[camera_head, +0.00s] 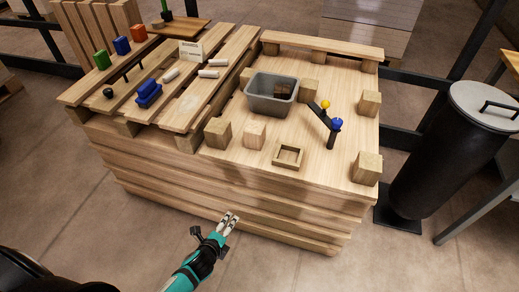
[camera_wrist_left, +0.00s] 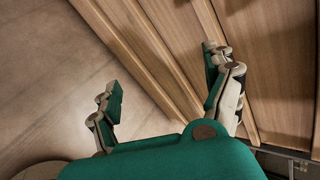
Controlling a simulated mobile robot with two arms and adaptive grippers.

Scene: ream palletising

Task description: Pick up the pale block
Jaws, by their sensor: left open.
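The pale block (camera_head: 255,135) is a light wooden cube on the pallet top in the head view, near the front edge. It stands between a darker wooden block (camera_head: 217,133) on its left and a small open square wooden frame (camera_head: 288,156) on its right. My left gripper (camera_head: 230,217) is below and in front of it, outside the pallet's front side, apart from the block. In the left wrist view the left gripper (camera_wrist_left: 165,78) has its fingers spread with nothing between them. The block does not show there. My right gripper is in neither view.
A grey bin (camera_head: 271,104) stands behind the block, with dark contents. A dark bar with yellow and blue balls (camera_head: 337,124) lies to the right. More wooden blocks (camera_head: 370,103) stand near the right edge. The stacked pallet side (camera_head: 230,195) rises beside my gripper.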

